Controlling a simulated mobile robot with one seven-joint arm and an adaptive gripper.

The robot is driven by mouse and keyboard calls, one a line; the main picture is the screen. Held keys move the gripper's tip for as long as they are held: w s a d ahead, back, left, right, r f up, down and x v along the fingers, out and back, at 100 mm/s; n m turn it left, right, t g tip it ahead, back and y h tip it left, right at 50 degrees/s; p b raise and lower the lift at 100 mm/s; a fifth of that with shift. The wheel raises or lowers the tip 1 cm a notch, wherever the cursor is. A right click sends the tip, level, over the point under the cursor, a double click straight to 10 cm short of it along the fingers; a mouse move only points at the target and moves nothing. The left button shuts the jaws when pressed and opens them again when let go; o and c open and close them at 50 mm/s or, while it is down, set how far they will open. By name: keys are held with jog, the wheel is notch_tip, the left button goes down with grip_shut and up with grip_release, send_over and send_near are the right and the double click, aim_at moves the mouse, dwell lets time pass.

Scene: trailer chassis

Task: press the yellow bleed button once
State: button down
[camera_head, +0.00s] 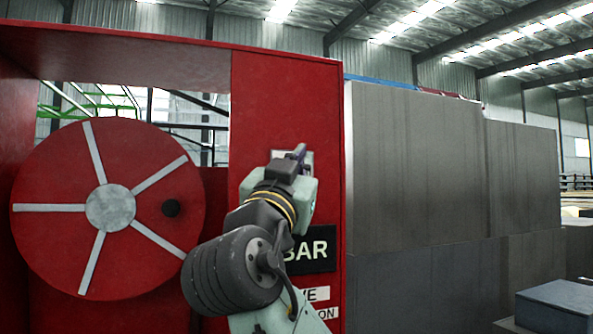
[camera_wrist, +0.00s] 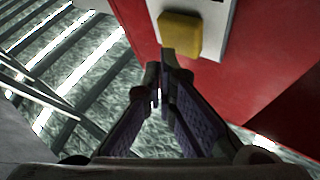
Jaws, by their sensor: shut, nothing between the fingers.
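The yellow bleed button (camera_wrist: 181,34) is a rounded block on a pale plate (camera_wrist: 219,28), at the top of the wrist view. In the head view the plate (camera_head: 308,158) shows only in part behind my gripper, and the button is hidden there. My gripper (camera_wrist: 167,65) is shut and empty. Its fingertips lie just below the button in the wrist view, one tip overlapping the button's lower left edge. I cannot tell whether they touch. In the head view my gripper (camera_head: 301,152) is at the red panel (camera_head: 258,95), in front of the plate.
A large red wheel (camera_head: 150,185) with pale spokes and a dark knob is to the left. A black sign reading "BAR" (camera_head: 318,250) and white labels (camera_head: 316,294) sit below, partly behind my arm. Grey blocks (camera_head: 415,160) stand to the right.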

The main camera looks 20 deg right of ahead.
jog(key=shift+s, duration=0.25)
jog(key=s+b, duration=0.1)
jog(key=s, duration=0.3)
jog(key=shift+s+f, duration=0.1)
jog(key=shift+s, duration=0.25)
jog(key=shift+s, duration=0.1)
dwell(0.8)
